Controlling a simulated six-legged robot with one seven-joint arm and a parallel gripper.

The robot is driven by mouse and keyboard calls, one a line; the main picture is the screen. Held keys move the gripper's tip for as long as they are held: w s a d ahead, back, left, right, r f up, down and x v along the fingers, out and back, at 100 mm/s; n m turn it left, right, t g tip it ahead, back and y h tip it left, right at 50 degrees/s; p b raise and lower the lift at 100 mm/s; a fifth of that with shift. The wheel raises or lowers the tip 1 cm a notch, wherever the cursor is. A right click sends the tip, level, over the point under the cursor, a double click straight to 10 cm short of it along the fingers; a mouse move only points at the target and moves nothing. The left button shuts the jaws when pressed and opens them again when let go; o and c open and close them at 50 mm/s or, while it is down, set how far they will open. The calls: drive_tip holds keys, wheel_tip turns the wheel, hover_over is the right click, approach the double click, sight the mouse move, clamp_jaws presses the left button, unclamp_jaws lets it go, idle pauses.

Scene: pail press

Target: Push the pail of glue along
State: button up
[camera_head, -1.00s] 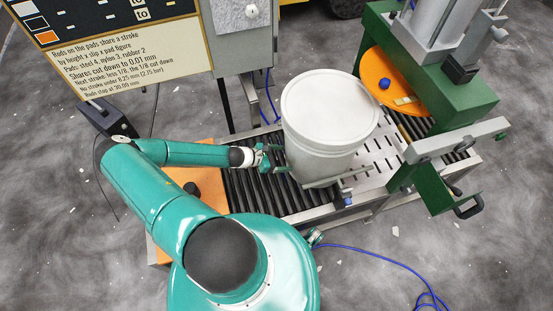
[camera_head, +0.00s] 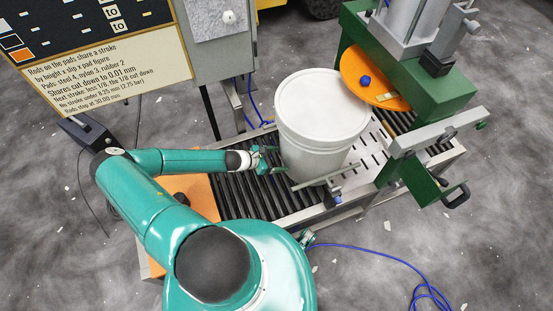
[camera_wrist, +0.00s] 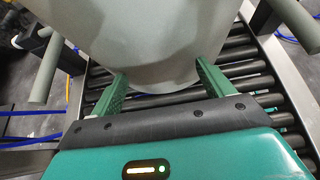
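The white lidded pail (camera_head: 322,122) stands upright on the conveyor line, by the roller section's end and the slotted plate. My gripper (camera_head: 268,158) is to its left, low, fingers pointing at its side. In the wrist view the pail's pale wall (camera_wrist: 150,40) fills the top middle. My gripper's two green fingers (camera_wrist: 162,75) are spread apart, with the pail wall ahead of and partly between their tips. Whether the tips touch it I cannot tell. The pail's contents are hidden under the lid.
Dark rollers (camera_head: 245,190) lead to a slotted metal plate (camera_head: 370,150). Beyond stands a green press (camera_head: 455,95) with an orange disc (camera_head: 375,78), which the lid overlaps in view. A guide bar (camera_head: 335,182) lies at the pail's near side. A sign (camera_head: 120,75) stands at left.

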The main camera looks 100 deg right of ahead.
drive_tip(key=shift+s+d, duration=0.25)
drive_tip(key=shift+s, duration=1.05)
drive_tip(key=shift+s+d, duration=0.25)
drive_tip(key=shift+s, duration=1.05)
drive_tip(key=shift+s+d, duration=0.25)
drive_tip(key=shift+s, duration=1.05)
drive_tip(key=shift+s+d, duration=0.25)
drive_tip(key=shift+s, duration=1.05)
drive_tip(key=shift+s+d, duration=0.25)
drive_tip(key=shift+s, duration=1.1)
drive_tip(key=shift+s+d, duration=0.25)
drive_tip(key=shift+s, duration=1.05)
drive_tip(key=shift+s+d, duration=0.1)
drive_tip(key=shift+d, duration=0.05)
drive_tip(key=shift+s+d, duration=0.1)
drive_tip(key=shift+s, duration=0.2)
drive_tip(key=shift+s+d, duration=0.2)
drive_tip(key=shift+s, duration=0.95)
drive_tip(key=shift+s+d, duration=0.2)
drive_tip(key=shift+s, duration=1)
drive_tip(key=shift+s+d, duration=0.2)
drive_tip(key=shift+s, duration=0.95)
drive_tip(key=shift+s+r, duration=0.1)
drive_tip(key=shift+s, duration=0.05)
